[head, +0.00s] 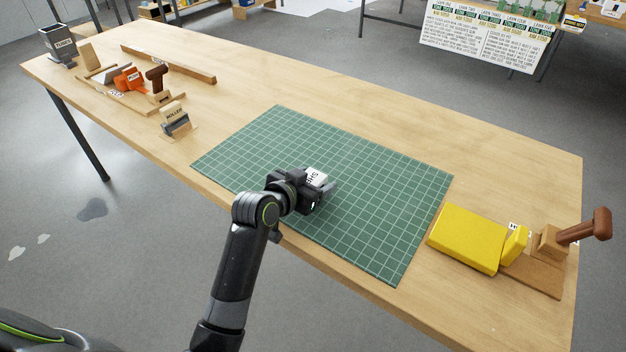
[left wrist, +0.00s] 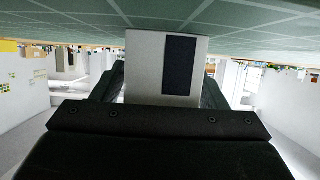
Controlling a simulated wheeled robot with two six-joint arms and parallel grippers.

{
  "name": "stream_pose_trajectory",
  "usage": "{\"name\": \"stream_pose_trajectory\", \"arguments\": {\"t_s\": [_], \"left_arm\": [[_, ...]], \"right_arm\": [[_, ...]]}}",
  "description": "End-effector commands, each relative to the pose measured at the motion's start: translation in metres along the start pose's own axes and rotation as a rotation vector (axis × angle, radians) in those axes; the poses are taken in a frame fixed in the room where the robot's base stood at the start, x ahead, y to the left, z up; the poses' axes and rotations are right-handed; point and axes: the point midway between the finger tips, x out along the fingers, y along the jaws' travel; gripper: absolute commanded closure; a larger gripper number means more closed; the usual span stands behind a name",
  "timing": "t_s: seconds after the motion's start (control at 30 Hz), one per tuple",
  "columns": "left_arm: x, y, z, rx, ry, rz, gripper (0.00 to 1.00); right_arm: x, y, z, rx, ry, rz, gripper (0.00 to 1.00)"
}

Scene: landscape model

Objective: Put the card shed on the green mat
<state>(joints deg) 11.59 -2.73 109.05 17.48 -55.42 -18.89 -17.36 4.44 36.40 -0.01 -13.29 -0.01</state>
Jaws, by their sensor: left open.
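The card shed (head: 315,177) is a small white card box with a printed label, at the near middle of the green mat (head: 370,190). In the left wrist view the shed (left wrist: 165,65) shows a pale wall with a dark door panel, its edge against the mat (left wrist: 245,42). My left gripper (head: 322,189) is low over the mat, with its fingers on both sides of the shed. It is open; whether a finger touches the shed cannot be told. The gripper hides part of the shed. My right gripper is not in view.
A yellow block (head: 467,239) and a brown-handled tool (head: 585,226) lie right of the mat. A roller stand (head: 175,120), an orange tool (head: 130,80), a wooden bar (head: 168,64) and a grey bin (head: 58,45) are at the far left. Most of the mat is clear.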

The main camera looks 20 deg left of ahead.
Motion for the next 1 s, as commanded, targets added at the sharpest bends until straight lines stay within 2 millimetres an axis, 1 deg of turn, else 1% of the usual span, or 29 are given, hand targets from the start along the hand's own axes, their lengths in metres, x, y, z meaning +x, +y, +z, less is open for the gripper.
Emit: {"name": "stream_pose_trajectory", "arguments": {"t_s": [0.17, 0.27, 0.37, 0.7, 0.83, 1.0], "left_arm": [[-0.002, 0.000, -0.005, 0.001, 0.001, 0.000, 0.33], [-0.010, 0.000, -0.003, 0.000, 0.001, -0.001, 0.33], [-0.025, -0.001, -0.003, 0.001, 0.001, -0.002, 0.33], [-0.089, -0.001, -0.003, 0.003, 0.001, -0.002, 0.33], [-0.107, -0.001, -0.003, 0.002, 0.000, -0.001, 0.33], [-0.119, 0.000, -0.003, 0.000, -0.001, 0.000, 0.33]], "right_arm": [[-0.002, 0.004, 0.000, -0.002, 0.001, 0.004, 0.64], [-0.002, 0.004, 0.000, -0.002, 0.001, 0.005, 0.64], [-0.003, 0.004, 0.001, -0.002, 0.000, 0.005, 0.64], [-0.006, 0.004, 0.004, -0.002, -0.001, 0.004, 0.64], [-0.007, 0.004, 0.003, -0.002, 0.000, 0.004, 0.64], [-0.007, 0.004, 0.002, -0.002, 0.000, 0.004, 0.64]]}}
